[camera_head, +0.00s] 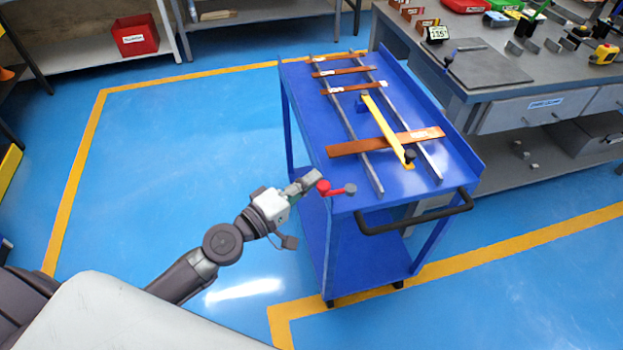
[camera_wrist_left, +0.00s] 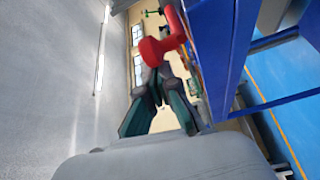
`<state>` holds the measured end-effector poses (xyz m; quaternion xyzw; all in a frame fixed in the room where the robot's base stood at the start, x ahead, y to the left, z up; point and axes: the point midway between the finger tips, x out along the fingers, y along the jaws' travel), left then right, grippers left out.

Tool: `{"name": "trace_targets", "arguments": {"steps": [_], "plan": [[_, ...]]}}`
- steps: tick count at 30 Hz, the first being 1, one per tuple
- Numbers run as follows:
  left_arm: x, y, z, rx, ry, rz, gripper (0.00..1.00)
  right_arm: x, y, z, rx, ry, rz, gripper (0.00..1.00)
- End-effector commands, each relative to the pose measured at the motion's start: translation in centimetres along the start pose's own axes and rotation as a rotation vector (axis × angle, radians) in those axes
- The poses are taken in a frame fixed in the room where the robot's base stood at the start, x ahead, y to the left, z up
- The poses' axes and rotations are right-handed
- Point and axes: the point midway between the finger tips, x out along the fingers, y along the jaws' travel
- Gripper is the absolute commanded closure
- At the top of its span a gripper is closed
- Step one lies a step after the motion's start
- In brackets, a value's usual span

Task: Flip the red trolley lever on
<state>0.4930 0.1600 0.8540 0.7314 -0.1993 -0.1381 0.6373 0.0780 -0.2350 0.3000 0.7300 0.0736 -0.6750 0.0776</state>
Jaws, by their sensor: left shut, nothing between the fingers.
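The blue trolley (camera_head: 310,130) stands in the middle of the head view. Its red lever (camera_head: 326,188) sits at the near left corner of the top, with a grey knob-like end to the right. My left gripper (camera_head: 314,178) is shut and empty, right beside the red lever on its left. In the left wrist view the red lever (camera_wrist_left: 160,45) shows just beyond the tips of my left gripper (camera_wrist_left: 157,80). I cannot tell if they touch. My right gripper is not in view.
Metal rails, copper bars (camera_head: 385,142) and a yellow bar (camera_head: 385,128) lie on the trolley top. A black handle (camera_head: 415,219) sticks out at its near end. A grey workbench (camera_head: 480,60) stands behind to the right. The blue floor on the left is clear.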

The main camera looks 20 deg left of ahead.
Motion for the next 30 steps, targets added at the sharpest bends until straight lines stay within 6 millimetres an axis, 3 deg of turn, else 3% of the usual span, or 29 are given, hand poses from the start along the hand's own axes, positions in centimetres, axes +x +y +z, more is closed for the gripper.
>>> {"name": "trace_targets", "arguments": {"steps": [6, 30], "plan": [[0.0, 0.0, 0.0, 0.000, 0.001, -0.001, 1.00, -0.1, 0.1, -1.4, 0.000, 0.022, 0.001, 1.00], [-0.5, 0.2, 0.7, 0.000, 0.094, -0.015, 1.00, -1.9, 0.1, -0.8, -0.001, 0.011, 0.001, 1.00]]}}
